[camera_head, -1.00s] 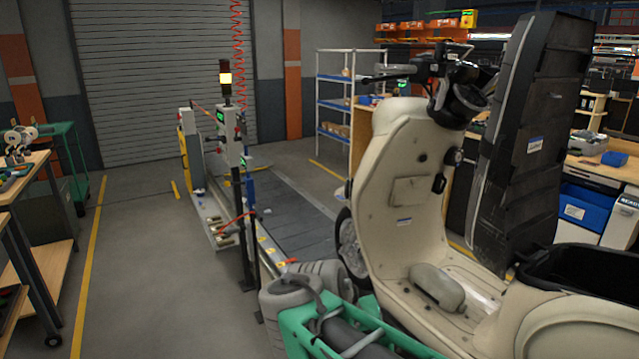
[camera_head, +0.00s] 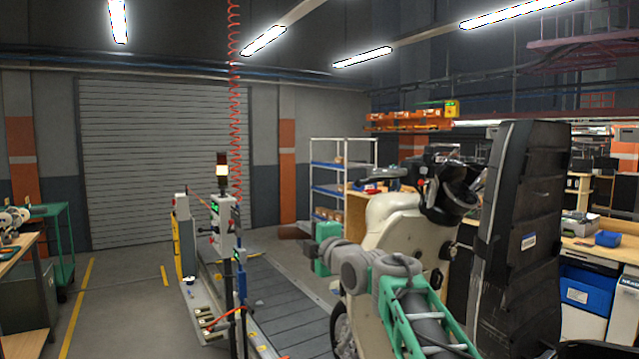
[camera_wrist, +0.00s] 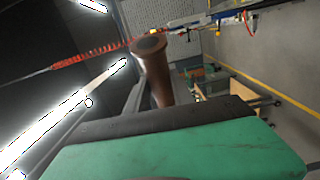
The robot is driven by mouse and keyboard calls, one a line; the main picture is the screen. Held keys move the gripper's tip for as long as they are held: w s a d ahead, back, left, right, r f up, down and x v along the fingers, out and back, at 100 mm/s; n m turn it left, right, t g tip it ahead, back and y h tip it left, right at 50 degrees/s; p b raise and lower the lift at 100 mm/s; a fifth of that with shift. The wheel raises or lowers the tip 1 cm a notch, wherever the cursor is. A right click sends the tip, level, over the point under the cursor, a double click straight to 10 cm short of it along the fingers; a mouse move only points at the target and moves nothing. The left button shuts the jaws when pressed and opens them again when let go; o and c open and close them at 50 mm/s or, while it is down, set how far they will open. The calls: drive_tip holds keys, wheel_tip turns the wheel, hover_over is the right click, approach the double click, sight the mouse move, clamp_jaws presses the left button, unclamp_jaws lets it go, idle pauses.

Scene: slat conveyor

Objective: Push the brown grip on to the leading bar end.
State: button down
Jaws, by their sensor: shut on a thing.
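The brown grip (camera_head: 293,231) sticks out to the left of my gripper (camera_head: 309,230) in the head view. In the wrist view the grip (camera_wrist: 156,78) is a brown tube, its round end turned up and away from the camera. My gripper is shut on it; the fingers are mostly hidden or small in both views. The scooter's handlebar (camera_head: 396,179) is at the upper right of my gripper in the head view, and its nearer-left bar end is small and hard to make out. The grip is apart from the handlebar.
The cream scooter (camera_head: 396,226) stands on the slat conveyor (camera_head: 288,300), with a tall dark panel (camera_head: 520,240) to its right. A control post (camera_head: 222,230) with a lamp stands left of the conveyor. A shelf rack (camera_head: 340,165) is behind.

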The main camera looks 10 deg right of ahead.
drive_tip(key=s+d+r+n+y, duration=0.1)
drive_tip(key=s+r+n+y, duration=0.15)
drive_tip(key=r, duration=0.25)
drive_tip(key=s+d+r+n+y+p, duration=0.1)
drive_tip(key=s+r+n+y, duration=0.15)
drive_tip(key=r, duration=0.25)
drive_tip(key=s+d+r+n+y, duration=0.1)
drive_tip(key=r+y, duration=0.3)
drive_tip(key=r, duration=0.1)
drive_tip(key=w+d+p, duration=0.2)
drive_tip(key=d+p, duration=0.3)
drive_tip(key=d, duration=0.1)
drive_tip(key=shift+d+f+g, duration=0.15)
drive_tip(key=shift+f+g, duration=0.15)
drive_tip(key=shift+f+b, duration=0.1)
drive_tip(key=shift+b, duration=0.5)
drive_tip(key=shift+d, duration=0.1)
drive_tip(key=shift+w+d+p, duration=0.3)
drive_tip(key=shift+d+p, duration=0.2)
drive_tip(key=shift+d, duration=0.4)
